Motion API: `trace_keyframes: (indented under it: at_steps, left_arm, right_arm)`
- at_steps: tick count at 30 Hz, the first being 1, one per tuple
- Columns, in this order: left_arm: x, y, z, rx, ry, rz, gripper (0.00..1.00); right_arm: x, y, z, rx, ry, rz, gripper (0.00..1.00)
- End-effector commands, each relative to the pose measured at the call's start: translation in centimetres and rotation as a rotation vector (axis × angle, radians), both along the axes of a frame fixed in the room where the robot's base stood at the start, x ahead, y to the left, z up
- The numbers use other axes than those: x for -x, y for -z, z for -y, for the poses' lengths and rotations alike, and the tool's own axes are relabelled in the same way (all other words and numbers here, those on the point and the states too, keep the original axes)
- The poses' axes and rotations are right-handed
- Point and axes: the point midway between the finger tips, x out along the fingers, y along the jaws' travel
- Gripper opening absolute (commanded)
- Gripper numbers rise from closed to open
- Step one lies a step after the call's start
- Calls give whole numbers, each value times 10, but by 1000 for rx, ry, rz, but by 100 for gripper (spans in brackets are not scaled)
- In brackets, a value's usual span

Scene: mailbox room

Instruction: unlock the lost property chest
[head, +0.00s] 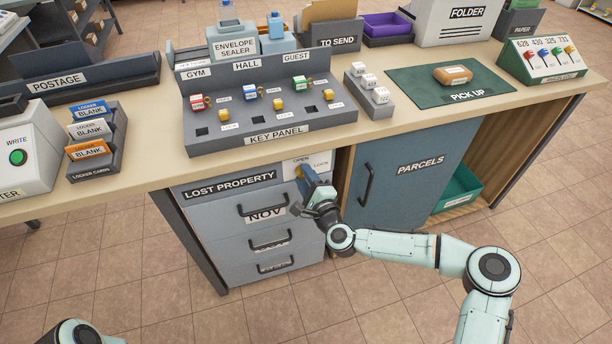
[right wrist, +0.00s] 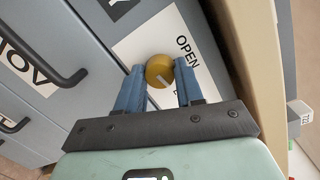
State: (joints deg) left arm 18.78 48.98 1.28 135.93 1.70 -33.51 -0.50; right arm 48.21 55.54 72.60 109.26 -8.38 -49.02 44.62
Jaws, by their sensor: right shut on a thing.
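The lost property chest (head: 199,219) is a grey drawer unit under the counter, with its drawers closed. A yellow round knob (right wrist: 159,71) sits on a white plate (head: 322,163) marked OPEN and LOCK at its upper right. My right gripper (head: 308,176) is shut on this knob, with one blue finger on each side of it in the right wrist view (right wrist: 159,87). A pale mark shows on the knob's face; in the head view the fingers hide most of the knob. My left gripper is out of view; only part of my left arm shows at the bottom left.
The key panel (head: 262,138) stands on the counter above the chest, holding several coloured keys. The blue parcels door (head: 408,180) is closed, right of my right gripper. Drawer handles (head: 262,208) stick out left of it. The floor in front is clear.

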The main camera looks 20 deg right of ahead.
Motion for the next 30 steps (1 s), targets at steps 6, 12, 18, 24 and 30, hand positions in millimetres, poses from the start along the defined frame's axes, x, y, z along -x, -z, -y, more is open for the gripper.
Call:
trace_keyframes:
  at_steps: [6, 12, 18, 24, 30]
  left_arm:
    - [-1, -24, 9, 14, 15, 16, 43]
    - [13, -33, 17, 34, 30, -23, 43]
    - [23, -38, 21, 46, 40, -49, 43]
    - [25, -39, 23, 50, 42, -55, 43]
    - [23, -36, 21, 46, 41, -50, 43]
  right_arm:
    - [0, -4, -1, 203, -1, 8, 6]
    - [0, -4, -1, 393, 0, 16, 6]
    - [0, -3, -2, 583, 1, 24, 6]
    - [0, -2, -2, 773, 1, 30, 6]
    - [0, -1, -2, 960, 3, 37, 6]
